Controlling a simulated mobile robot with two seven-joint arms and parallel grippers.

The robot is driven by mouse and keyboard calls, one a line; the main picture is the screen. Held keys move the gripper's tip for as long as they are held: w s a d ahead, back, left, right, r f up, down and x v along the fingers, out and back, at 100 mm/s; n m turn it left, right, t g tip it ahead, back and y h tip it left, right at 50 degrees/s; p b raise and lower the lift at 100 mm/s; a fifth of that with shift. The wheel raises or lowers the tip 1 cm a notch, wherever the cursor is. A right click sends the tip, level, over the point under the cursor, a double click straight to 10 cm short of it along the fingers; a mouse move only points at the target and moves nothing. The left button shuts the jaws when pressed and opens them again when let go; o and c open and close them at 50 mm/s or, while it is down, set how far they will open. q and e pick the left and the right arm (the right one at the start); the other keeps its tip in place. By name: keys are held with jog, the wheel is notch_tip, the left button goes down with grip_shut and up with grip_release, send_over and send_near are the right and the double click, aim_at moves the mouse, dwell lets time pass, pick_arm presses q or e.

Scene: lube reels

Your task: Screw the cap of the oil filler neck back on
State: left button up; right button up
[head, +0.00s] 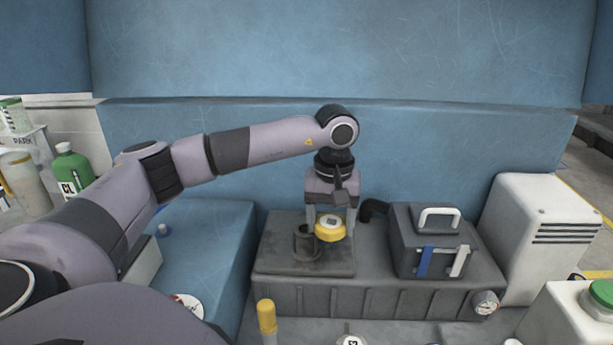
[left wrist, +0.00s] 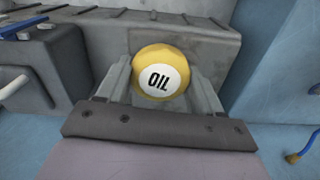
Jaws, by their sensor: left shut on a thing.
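A yellow cap (head: 330,229) is held by my left gripper (head: 329,226). In the left wrist view the cap (left wrist: 160,73) shows a white disc marked OIL between the two fingers of the gripper (left wrist: 159,78). The dark filler neck (head: 307,242) stands upright on a grey plate on the grey unit, just left of the cap. The cap is beside the neck and a little higher, not over its opening. In the left wrist view the neck is hidden. My right gripper is not in view.
A dark box (head: 432,248) with a light handle stands on the grey unit (head: 372,296), right of the gripper. A gauge (head: 485,302) is at the unit's front right. A white vented cabinet (head: 540,240) stands farther right. A blue wall (head: 430,150) rises close behind.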

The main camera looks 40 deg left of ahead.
pick_arm(q)
jog(key=a+r+n+p, duration=0.1)
jog(key=a+r+n, duration=0.2)
jog(key=a, duration=0.4)
jog(key=shift+w+r+n, duration=0.3)
jog(key=shift+r, duration=0.05)
jog(key=shift+a, duration=0.1)
notch_tip(320, 180, down, 6)
jog(key=b, duration=0.2)
jog(key=shift+r+b, duration=0.1)
jog(key=shift+b, duration=0.3)
dwell(1.2)
jog(key=shift+f, duration=0.6)
dwell(0.6)
